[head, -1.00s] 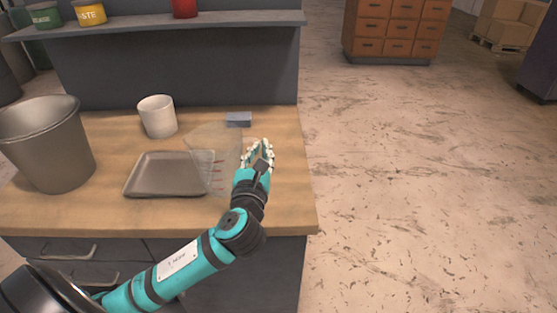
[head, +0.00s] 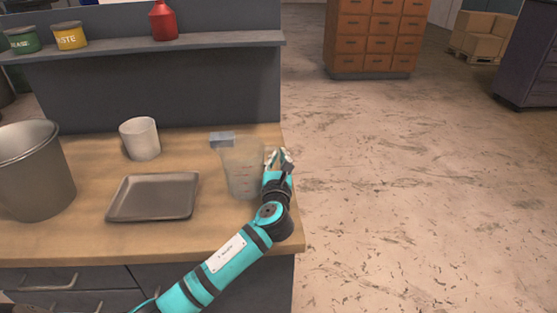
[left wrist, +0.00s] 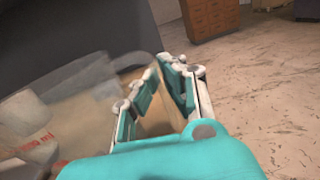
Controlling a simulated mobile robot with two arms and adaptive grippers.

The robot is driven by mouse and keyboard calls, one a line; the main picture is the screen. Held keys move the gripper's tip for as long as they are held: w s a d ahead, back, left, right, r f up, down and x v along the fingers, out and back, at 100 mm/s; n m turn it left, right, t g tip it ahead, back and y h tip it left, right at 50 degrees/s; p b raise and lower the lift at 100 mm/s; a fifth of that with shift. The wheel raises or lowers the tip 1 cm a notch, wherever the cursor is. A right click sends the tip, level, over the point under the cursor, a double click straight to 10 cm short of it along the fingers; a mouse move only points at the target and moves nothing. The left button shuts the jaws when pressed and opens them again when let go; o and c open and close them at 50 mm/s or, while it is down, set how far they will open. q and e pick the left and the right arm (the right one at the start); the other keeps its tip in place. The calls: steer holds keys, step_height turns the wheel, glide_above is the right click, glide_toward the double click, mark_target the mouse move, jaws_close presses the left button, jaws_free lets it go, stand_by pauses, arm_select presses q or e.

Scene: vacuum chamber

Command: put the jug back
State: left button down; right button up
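The jug (head: 242,170) is clear, with faint markings on its side. In the head view it stands nearly upright over the right end of the bench, right of the metal tray (head: 153,197). I cannot tell whether its base touches the wood. My left gripper (head: 278,160) is at the jug's right side, its fingers closed about the handle side; the see-through handle is hard to make out. In the left wrist view the jug (left wrist: 75,95) shows at the left with red marks, beside the gripper fingers (left wrist: 163,88). My right gripper is out of view.
A small grey-blue block (head: 222,139) lies behind the jug. A white cup (head: 140,138) and a large metal bucket (head: 35,180) stand further left. A shelf (head: 150,47) with tins and a red bottle (head: 164,22) runs behind. The bench's right edge is close to my gripper.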

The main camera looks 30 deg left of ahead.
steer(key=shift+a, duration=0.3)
arm_select(q)
steer(key=c, duration=2)
jaws_free()
steer(key=o, duration=0.5)
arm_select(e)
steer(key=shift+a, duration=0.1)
arm_select(q)
steer(key=shift+r, duration=0.1)
steer(key=v, duration=1.2)
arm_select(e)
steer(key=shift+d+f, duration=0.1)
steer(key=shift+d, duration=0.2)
